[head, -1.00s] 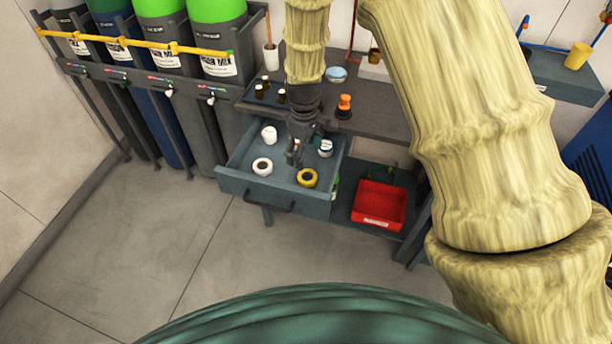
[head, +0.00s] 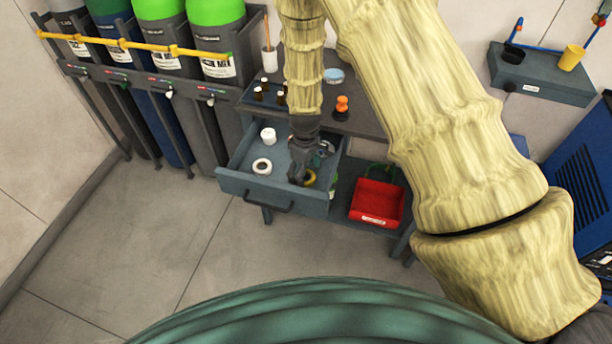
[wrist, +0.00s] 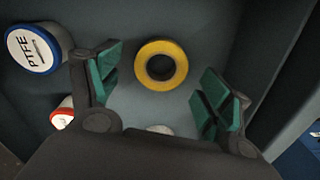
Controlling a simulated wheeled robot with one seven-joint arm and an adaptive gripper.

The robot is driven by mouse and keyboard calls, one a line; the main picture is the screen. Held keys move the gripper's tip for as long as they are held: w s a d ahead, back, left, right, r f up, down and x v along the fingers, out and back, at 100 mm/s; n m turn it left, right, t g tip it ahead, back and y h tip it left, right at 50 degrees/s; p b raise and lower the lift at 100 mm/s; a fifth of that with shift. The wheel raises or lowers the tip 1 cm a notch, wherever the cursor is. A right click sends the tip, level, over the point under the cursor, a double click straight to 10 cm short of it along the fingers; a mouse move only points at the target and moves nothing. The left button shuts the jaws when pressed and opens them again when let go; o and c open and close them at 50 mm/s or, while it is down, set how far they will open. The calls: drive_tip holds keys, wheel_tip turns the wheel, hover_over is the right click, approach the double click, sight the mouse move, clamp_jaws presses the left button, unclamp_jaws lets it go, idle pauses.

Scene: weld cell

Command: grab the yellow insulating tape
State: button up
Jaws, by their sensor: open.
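The yellow insulating tape (wrist: 160,65) is a ring lying flat in the open drawer (head: 235,176). In the wrist view it shows between and just beyond my open fingers, apart from both. In the head view only part of the yellow tape (head: 311,177) shows, the rest hidden behind my gripper (head: 298,183). My gripper is open and points down into the drawer; its green-padded fingers (wrist: 162,90) hold nothing.
A white roll (head: 262,166) and a white container (head: 268,135) sit in the drawer's left part. A PTFE tub (wrist: 35,48) stands left of my fingers in the wrist view. Drawer walls are close by. A red bin (head: 377,203) is on the shelf to the right.

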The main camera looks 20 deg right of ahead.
drive_tip(key=shift+f, duration=0.9)
drive_tip(key=c, duration=1)
drive_tip(key=shift+o, duration=0.2)
drive_tip(key=shift+r, duration=0.2)
